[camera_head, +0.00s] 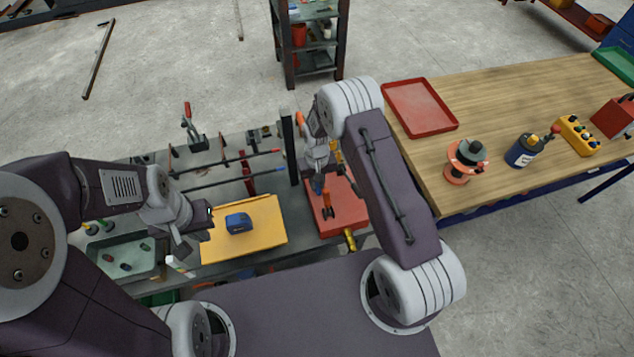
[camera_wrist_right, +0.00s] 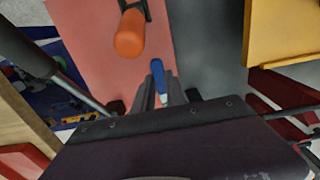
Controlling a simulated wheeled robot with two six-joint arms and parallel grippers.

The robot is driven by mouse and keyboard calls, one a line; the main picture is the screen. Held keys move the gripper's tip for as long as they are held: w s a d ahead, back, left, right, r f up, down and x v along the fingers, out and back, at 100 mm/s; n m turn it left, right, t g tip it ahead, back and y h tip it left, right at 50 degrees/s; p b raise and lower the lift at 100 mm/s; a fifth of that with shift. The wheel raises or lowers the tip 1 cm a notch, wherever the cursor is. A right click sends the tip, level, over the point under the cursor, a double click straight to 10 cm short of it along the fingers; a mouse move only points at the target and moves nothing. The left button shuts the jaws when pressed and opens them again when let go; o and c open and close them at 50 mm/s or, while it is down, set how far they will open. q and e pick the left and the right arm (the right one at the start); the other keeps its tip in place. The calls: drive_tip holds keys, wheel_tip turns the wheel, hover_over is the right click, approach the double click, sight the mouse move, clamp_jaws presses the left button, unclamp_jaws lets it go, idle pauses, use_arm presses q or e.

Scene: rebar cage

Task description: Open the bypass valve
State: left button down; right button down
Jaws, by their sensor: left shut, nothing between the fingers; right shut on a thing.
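My right gripper (camera_head: 318,178) is over the red plate (camera_head: 352,217) at the bench's right end. In the right wrist view, its fingers (camera_wrist_right: 160,95) are shut on a slim blue handle (camera_wrist_right: 157,72) with a pale lower end. I cannot tell whether this handle belongs to the bypass valve. An orange-handled part (camera_head: 328,207) stands on the red plate; its rounded orange grip (camera_wrist_right: 130,38) is just beyond the fingers in the wrist view. A brass-coloured fitting (camera_head: 350,240) shows at the plate's front edge. My left gripper (camera_head: 196,238) is shut and empty beside the yellow board.
A blue box-shaped tool (camera_head: 238,223) lies on the yellow board (camera_head: 262,242). A grey tray (camera_head: 122,258) with small parts is at left. Dark rods (camera_head: 235,178) and a toggle clamp (camera_head: 193,135) are behind. A wooden table (camera_head: 510,115) stands at right.

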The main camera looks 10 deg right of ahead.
drive_tip(key=n, duration=0.1)
drive_tip(key=d+n+b, duration=0.1)
drive_tip(key=n, duration=0.2)
drive_tip(key=shift+w+d+b, duration=0.3)
drive_tip(key=shift+d+b, duration=0.1)
drive_tip(key=n, duration=0.2)
drive_tip(key=w+d+n+b, duration=0.1)
drive_tip(key=n+b, duration=0.1)
drive_tip(key=n, duration=0.1)
drive_tip(key=shift+w+d+n, duration=0.2)
drive_tip(key=shift+d+n, duration=0.1)
drive_tip(key=shift+d, duration=0.1)
drive_tip(key=n, duration=0.1)
drive_tip(key=w+n, duration=0.1)
drive_tip(key=n, duration=0.1)
drive_tip(key=d+n+b, duration=0.1)
drive_tip(key=shift+w+n, duration=0.3)
drive_tip(key=shift+w, duration=0.05)
drive_tip(key=shift+w+n+b, duration=0.3)
drive_tip(key=shift+w+n, duration=0.1)
drive_tip(key=shift+n, duration=0.55)
drive_tip(key=shift+w+n+b, duration=0.25)
drive_tip(key=shift+w+n, duration=0.1)
drive_tip(key=shift+n, duration=0.6)
drive_tip(key=c, duration=1.4)
unclamp_jaws()
drive_tip(key=shift+o, duration=0.2)
